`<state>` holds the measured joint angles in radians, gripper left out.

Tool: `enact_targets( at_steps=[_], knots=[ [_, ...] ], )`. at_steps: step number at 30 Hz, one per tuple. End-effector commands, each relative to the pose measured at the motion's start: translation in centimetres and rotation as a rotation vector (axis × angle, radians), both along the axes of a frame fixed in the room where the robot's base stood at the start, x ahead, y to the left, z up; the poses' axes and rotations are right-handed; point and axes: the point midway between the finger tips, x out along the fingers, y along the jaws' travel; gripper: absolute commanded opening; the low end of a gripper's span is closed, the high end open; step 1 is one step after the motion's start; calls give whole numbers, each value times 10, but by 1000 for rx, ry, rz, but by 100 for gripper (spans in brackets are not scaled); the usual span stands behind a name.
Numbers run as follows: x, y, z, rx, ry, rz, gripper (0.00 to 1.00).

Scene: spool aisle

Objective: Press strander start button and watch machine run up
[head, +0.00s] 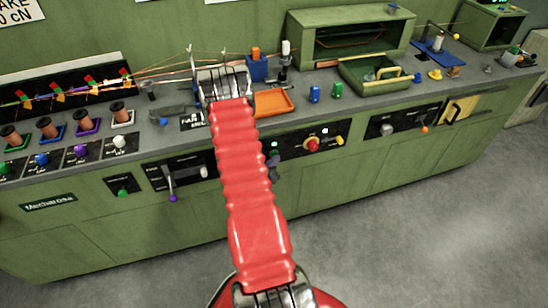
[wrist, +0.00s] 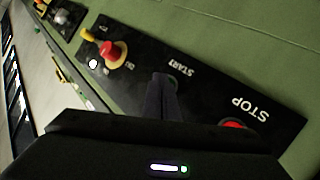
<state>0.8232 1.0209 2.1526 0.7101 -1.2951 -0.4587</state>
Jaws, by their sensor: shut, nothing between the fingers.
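The START button (wrist: 174,83), green and partly hidden, sits by its white label on a black panel in the wrist view. My gripper (wrist: 160,78) is shut and empty, its dark fingertips right beside or over the button's edge; I cannot tell if they touch it. The red STOP button (wrist: 233,125) is on the same panel, partly hidden behind my gripper's body. In the head view my gripper (head: 275,168) shows only in part past my red-sleeved arm, low on the bench front. The strander's copper spools (head: 48,127) stand at the left of the bench top.
A red mushroom knob on a yellow base (head: 312,145) and a lit white lamp (head: 326,131) lie right of my gripper. An orange tray (head: 272,103) and a green bin (head: 372,85) stand on the bench. The grey floor at right is clear.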

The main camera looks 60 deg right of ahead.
Motion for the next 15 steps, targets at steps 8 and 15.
enact_targets(
  at_steps=[8,15],
  knots=[
    [-7,7,0,0,0,1,0],
    [-8,8,0,0,0,0,0]
  ],
)
